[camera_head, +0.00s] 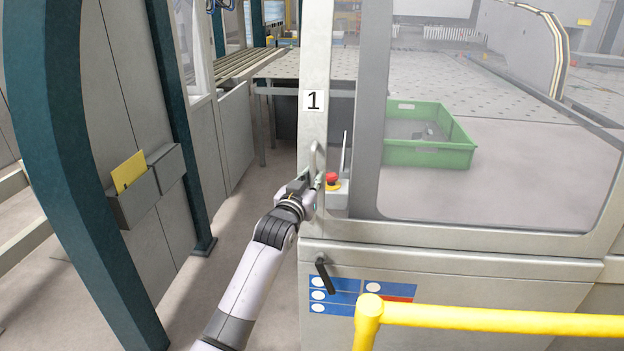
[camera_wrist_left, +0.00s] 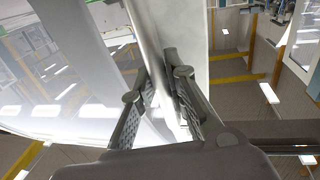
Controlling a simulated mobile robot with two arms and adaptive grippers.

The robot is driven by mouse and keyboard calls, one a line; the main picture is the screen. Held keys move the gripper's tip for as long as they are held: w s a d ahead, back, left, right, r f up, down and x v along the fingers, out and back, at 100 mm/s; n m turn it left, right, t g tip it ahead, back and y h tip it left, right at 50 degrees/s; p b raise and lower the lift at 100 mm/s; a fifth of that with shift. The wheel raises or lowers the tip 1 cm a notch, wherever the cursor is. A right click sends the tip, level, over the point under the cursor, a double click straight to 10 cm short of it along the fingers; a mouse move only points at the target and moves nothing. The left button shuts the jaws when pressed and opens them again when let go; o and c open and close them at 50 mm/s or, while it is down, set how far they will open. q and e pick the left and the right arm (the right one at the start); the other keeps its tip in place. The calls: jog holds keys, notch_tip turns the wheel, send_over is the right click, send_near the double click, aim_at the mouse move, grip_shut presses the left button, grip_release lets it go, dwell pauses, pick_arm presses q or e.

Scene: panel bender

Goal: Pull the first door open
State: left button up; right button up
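The first door is a light grey frame (camera_head: 314,60) with a white label "1" (camera_head: 314,100). A slim grey handle (camera_head: 317,158) stands upright on it below the label. My left gripper (camera_head: 314,183) is at the lower part of this handle. In the left wrist view my left gripper (camera_wrist_left: 158,88) has its two fingers apart, with the handle bar (camera_wrist_left: 148,40) running between them. The bar lies close to the right finger, and a gap shows on the left. I cannot tell whether the door stands slightly ajar. My right gripper is not in view.
A red emergency button (camera_head: 332,178) sits just right of the handle. A yellow rail (camera_head: 480,318) crosses the lower right. A black lever (camera_head: 324,275) hangs on the lower panel. A green crate (camera_head: 430,153) shows through the window. Open floor (camera_head: 240,225) lies left of the door.

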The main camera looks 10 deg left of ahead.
pick_arm(q)
jog(key=o, duration=0.4)
jog(key=shift+d, duration=0.1)
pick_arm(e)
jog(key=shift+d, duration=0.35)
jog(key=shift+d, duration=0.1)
pick_arm(q)
jog(key=v, duration=1.2)
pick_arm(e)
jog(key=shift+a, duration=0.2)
